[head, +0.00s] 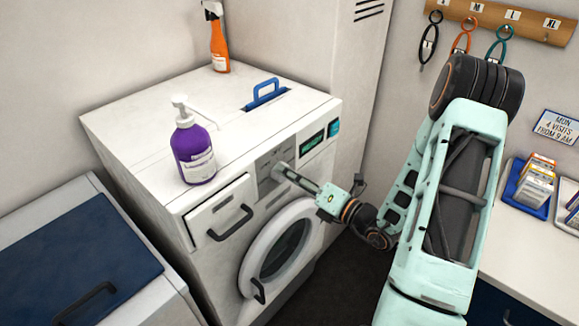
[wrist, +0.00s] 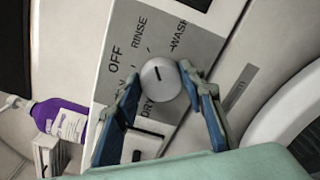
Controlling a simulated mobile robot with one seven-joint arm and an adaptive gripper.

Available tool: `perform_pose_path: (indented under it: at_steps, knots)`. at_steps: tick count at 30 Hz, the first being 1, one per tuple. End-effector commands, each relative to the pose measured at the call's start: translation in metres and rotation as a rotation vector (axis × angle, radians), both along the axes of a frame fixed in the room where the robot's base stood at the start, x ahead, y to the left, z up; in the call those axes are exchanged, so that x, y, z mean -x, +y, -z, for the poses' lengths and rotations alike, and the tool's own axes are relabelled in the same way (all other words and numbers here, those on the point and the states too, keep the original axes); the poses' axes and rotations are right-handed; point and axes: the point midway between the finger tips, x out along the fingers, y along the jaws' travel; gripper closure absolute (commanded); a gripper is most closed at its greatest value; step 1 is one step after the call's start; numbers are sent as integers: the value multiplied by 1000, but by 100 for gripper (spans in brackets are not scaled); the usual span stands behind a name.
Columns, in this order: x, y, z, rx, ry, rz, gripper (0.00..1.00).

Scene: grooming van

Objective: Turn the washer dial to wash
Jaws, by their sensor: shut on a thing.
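The washer (head: 225,250) is white and stands in the middle of the head view. Its dial (wrist: 160,78) is a round, pale grey knob on a grey panel (head: 268,178). In the wrist view the panel reads OFF, RINSE, WASH and DRY around the dial. A short dark mark on the dial's face points up, roughly toward RINSE; I cannot tell its exact setting. My gripper (wrist: 162,86) is shut on the dial, one finger on each side. In the head view my gripper (head: 281,172) reaches the panel from the right and hides the dial.
A purple pump bottle (head: 194,154) stands on the washer top, with an orange spray bottle (head: 217,45) behind. A drawer handle (head: 231,223) and the round door (head: 281,247) project from the washer front. A counter with a blue tray (head: 518,199) is at right.

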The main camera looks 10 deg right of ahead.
Motion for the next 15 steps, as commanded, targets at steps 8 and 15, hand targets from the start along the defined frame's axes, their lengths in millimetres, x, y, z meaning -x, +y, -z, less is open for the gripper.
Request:
perform_pose_path:
  at_steps: [8, 15]
  knots:
    - [0, -1, -2, -213, 156, 1, 87]
    - [0, -1, 0, -365, 266, 0, 87]
